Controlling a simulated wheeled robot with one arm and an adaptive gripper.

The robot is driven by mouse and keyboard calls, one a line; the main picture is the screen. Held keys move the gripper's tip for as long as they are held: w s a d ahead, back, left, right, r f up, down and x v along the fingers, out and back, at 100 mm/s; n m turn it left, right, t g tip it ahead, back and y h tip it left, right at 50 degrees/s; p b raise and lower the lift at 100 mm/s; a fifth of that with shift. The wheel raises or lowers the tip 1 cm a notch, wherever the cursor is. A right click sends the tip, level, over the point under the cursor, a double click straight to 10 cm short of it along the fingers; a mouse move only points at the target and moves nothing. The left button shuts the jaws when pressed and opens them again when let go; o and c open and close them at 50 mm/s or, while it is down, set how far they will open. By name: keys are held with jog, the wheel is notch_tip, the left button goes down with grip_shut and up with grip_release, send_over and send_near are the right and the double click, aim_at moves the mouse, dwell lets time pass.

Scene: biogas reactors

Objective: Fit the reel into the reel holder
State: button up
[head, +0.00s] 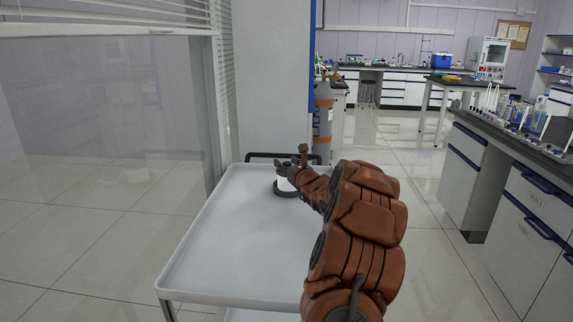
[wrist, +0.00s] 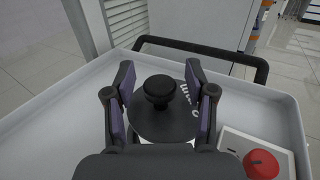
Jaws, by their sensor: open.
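My gripper (head: 293,166) is over the far end of a white cart. In the wrist view my gripper (wrist: 160,78) is open, one finger on each side of a black knob (wrist: 159,88); a gap shows on both sides. The knob stands above a dark round disc (wrist: 165,122) with pale lettering on its right. In the head view, a white round body on a dark round base (head: 286,192) shows just under my gripper, partly hidden by it. I cannot tell which of these parts is the reel and which is the reel holder.
The white cart top (head: 225,235) has a raised rim and is mostly bare. A dark handle bar (wrist: 205,58) runs along its far end. A red button (wrist: 262,163) on a pale box is at the right in the wrist view. A grey gas cylinder (head: 323,120) stands beyond.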

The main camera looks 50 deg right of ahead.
jog(key=shift+r, duration=0.35)
jog(key=shift+s+a+f, duration=0.1)
jog(key=shift+s+f, duration=0.1)
jog(key=shift+s, duration=0.15)
jog(key=b+v, duration=0.1)
jog(key=v, duration=1)
jog(key=shift+a, duration=0.2)
jog(key=shift+s, duration=0.1)
